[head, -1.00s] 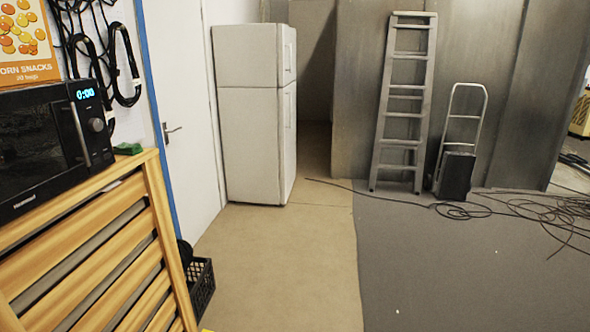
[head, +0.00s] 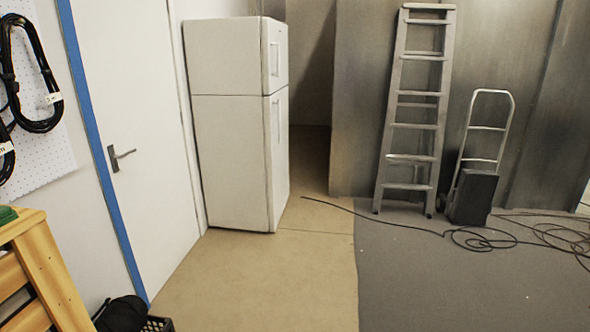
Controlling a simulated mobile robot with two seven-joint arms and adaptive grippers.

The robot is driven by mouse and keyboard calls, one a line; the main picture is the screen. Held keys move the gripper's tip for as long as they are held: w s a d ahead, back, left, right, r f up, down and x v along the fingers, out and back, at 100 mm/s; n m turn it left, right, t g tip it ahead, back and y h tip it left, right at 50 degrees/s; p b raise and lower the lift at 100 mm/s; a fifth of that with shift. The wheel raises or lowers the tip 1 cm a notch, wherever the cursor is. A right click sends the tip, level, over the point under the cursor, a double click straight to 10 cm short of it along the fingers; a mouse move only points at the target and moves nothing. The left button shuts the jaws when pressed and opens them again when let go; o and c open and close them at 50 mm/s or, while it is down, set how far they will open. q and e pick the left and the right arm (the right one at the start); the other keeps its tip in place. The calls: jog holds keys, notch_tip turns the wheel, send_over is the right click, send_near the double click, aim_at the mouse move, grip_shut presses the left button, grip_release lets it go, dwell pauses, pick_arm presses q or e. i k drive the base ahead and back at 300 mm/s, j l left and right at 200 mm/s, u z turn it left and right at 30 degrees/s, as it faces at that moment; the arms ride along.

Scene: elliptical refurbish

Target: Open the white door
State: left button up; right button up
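The white door (head: 150,110) stands in the left wall in the head view, just right of a blue vertical strip. It looks shut.
A white fridge (head: 238,130) stands right of the door. A wooden slatted unit (head: 45,280) and a black crate (head: 158,324) are at the lower left. A ladder (head: 415,110) and hand truck (head: 478,165) lean at the back. Cables (head: 480,240) lie right; the tan floor (head: 270,285) is clear.

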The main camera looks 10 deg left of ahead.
aim_at(125, 48)
jog(key=i+l+u, duration=0.1)
jog(key=i, duration=1.55)
